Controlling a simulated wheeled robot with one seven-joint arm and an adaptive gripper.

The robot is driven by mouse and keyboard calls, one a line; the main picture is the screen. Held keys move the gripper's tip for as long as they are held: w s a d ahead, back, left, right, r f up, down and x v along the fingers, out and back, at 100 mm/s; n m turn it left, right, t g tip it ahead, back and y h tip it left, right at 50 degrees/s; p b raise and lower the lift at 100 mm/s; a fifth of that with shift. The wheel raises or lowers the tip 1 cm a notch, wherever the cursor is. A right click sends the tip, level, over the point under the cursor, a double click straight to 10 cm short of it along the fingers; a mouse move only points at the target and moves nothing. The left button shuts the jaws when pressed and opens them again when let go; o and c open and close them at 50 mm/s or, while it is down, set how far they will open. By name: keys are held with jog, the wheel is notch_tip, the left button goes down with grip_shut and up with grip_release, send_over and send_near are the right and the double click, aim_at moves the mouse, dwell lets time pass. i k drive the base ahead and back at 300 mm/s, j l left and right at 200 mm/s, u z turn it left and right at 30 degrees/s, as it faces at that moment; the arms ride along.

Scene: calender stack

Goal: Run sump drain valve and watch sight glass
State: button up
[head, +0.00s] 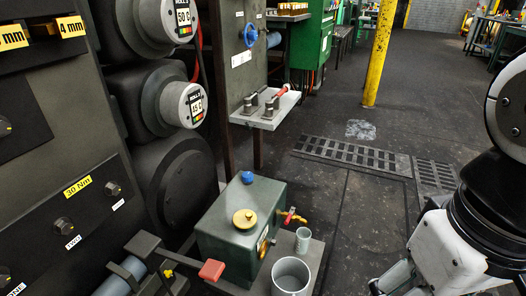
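The sump is a dark green box (240,222) at the bottom middle of the head view, with a yellow cap (244,218) on top and a blue knob (247,178) at its back edge. A small drain valve (291,216) with a red handle and brass-coloured body sticks out from its right side. A brass-framed fitting (263,243), which looks like the sight glass, sits on its front right face; its level cannot be read. Parts of my white and black arm fill the right edge, well apart from the valve. I cannot make out my gripper's fingers.
A small grey cup (303,240) stands below the valve and a larger grey cup (291,277) stands in front of it. A grey shelf (264,111) and yellow post (379,55) stand behind. Floor between sump and arm is clear.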

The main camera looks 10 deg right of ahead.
aim_at(291, 212)
jog(key=i+l+u, duration=0.25)
jog(key=l, duration=0.3)
jog(key=i+l+u, duration=0.25)
jog(key=i+l, duration=0.15)
jog(key=l, duration=0.25)
jog(key=l+u, duration=0.3)
jog(key=l, duration=0.2)
jog(key=k, duration=0.05)
